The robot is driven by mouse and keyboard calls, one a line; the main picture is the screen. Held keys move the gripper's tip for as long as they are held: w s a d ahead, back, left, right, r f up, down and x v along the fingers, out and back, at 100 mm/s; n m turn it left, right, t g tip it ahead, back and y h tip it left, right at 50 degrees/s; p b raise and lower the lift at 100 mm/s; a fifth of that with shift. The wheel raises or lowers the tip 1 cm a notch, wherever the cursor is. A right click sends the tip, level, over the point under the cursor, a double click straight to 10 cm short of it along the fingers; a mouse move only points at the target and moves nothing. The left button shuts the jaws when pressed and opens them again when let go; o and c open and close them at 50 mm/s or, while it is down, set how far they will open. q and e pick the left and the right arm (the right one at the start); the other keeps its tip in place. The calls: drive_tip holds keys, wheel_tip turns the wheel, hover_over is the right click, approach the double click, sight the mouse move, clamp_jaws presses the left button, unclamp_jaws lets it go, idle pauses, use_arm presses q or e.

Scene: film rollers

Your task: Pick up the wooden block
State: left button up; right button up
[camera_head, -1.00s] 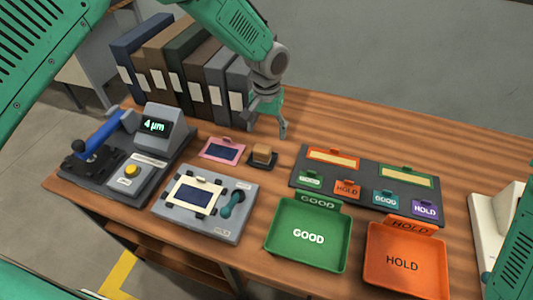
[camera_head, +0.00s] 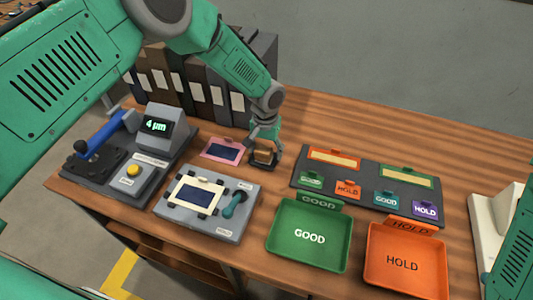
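The small wooden block (camera_head: 263,156) sits on its dark pad in the middle of the table, between the pink-framed card and the dark label board. My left gripper (camera_head: 264,158) is down at the block, with its fingers apart and one on each side of it. The gripper hides part of the block and pad. Whether the fingers touch the block cannot be told. My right arm shows only as a green link at the right edge; its gripper is out of view.
A pink-framed card (camera_head: 222,151) lies just left of the block. A grey fixture (camera_head: 228,229) and a gauge with a display (camera_head: 157,127) stand further left. Green GOOD (camera_head: 311,262) and orange HOLD (camera_head: 403,287) trays are in front. Binders (camera_head: 215,95) stand behind.

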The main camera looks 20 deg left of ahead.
sight(264, 148)
use_arm(q)
drive_tip(key=shift+a, duration=0.25)
drive_tip(key=c, duration=0.6)
drive_tip(key=shift+a, duration=0.2)
drive_tip(key=c, duration=0.3)
drive_tip(key=shift+a+f, duration=0.1)
drive_tip(key=shift+a, duration=0.05)
drive_tip(key=shift+d+r, duration=0.2)
drive_tip(key=shift+r, duration=0.15)
wheel_tip(264, 148, up, 9)
drive_tip(key=shift+d+f, duration=0.1)
drive_tip(key=shift+f, duration=0.05)
drive_tip(key=shift+r, duration=0.35)
drive_tip(key=shift+o, duration=1.3)
drive_tip(key=shift+d, duration=0.1)
drive_tip(key=shift+c, duration=0.7)
